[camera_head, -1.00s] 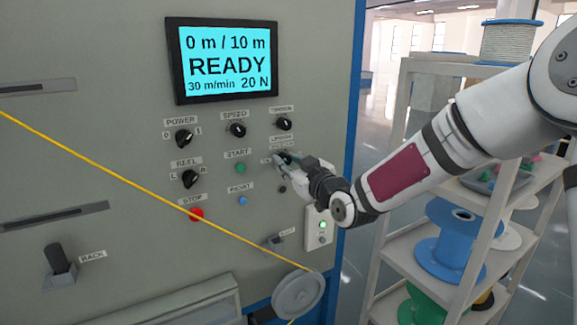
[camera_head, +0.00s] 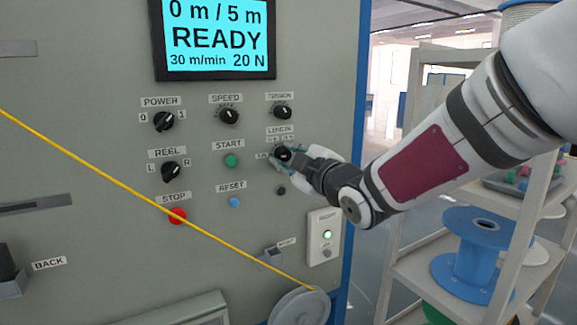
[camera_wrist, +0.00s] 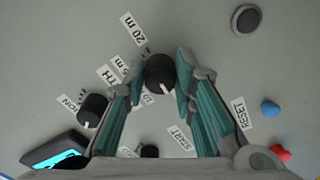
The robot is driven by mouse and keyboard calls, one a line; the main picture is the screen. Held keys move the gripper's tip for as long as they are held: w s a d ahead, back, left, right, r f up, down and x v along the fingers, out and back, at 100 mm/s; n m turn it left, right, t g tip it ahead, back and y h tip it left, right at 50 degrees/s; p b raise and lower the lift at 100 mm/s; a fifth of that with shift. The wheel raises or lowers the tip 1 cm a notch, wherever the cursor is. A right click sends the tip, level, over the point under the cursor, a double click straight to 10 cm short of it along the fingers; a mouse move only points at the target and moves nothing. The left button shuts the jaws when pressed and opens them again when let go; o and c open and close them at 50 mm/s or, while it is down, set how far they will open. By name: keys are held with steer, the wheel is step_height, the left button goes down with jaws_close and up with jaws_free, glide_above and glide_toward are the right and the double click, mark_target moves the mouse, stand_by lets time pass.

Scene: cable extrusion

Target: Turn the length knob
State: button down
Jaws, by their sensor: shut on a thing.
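The length knob (camera_head: 283,152) is a black round knob below the LENGTH label (camera_head: 280,131) on the grey machine panel. My gripper (camera_head: 288,156) reaches it from the right and is shut on it. In the wrist view the knob (camera_wrist: 159,75) sits between the two teal-padded fingertips (camera_wrist: 160,82), and its white mark points down. A 20 m label (camera_wrist: 134,28) shows beside it; the other setting labels are partly covered by a finger. The screen (camera_head: 217,38) reads 0 m / 5 m, READY, 30 m/min and 20 N.
The tension knob (camera_head: 282,112) is just above, the speed knob (camera_head: 229,116) to the upper left. The green start button (camera_head: 231,160) and blue reset button (camera_head: 234,202) are to the left. A yellow cable (camera_head: 130,184) runs diagonally to a grey pulley (camera_head: 300,306). A shelf with spools (camera_head: 470,255) stands right.

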stand_by(0.3)
steer(key=shift+f, duration=0.1)
steer(key=c, duration=1.3)
jaws_free()
steer(key=v, duration=1.2)
